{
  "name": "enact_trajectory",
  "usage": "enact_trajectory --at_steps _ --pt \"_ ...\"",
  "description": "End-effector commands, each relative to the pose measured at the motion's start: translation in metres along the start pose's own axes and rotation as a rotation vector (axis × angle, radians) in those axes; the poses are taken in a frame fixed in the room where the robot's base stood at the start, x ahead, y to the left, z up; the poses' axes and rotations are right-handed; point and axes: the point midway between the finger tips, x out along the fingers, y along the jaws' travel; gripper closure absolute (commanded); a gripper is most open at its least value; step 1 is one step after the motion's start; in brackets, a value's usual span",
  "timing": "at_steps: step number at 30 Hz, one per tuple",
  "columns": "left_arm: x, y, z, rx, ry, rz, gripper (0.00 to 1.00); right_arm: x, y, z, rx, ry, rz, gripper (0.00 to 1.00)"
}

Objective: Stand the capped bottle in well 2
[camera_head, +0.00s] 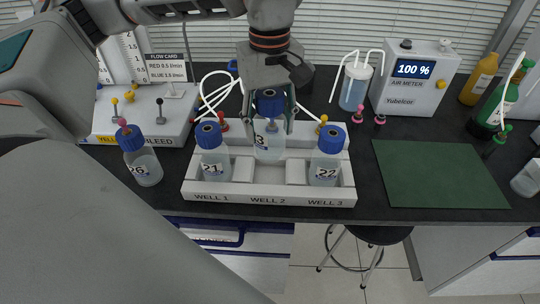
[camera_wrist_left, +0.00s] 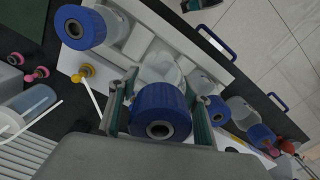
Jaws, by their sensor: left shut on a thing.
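My left gripper (camera_head: 272,122) points down with its fingers on either side of a blue-capped clear bottle (camera_head: 268,147), holding it upright. The bottle's label is partly hidden and ends in 3. It is over the middle of the white rack (camera_head: 268,200), at WELL 2, with its cap higher than the neighbours' caps. I cannot tell whether its base is inside the well. In the left wrist view its blue cap (camera_wrist_left: 160,112) shows an open centre port between the fingers (camera_wrist_left: 158,108). My right gripper is not in view.
Bottle 21 (camera_head: 213,155) stands in WELL 1 and bottle 22 (camera_head: 327,158) in WELL 3, close on both sides. Another bottle (camera_head: 145,165) with a pink fitting stands left of the rack. Behind are white tubes and an air meter (camera_head: 413,80). A green mat (camera_head: 440,175) lies clear at right.

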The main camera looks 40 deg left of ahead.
Motion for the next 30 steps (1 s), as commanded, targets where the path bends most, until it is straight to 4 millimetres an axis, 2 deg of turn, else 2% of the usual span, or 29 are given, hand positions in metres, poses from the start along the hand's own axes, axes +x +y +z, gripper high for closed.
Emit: enact_trajectory --at_steps 1,4,14,21,30 --pt "0.014 0.000 0.000 0.001 -0.002 -0.002 0.82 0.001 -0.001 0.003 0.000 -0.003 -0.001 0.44" --pt "0.031 0.000 0.000 0.000 -0.002 -0.001 0.82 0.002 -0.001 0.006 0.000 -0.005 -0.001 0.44" --pt "0.055 0.000 0.000 0.000 0.000 0.000 0.82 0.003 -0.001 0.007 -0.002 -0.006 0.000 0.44" --pt "0.087 0.000 0.000 0.000 0.000 0.000 0.82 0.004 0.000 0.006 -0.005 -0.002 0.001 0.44" --pt "0.089 0.001 -0.001 0.000 0.001 0.003 0.82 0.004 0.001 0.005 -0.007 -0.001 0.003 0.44"
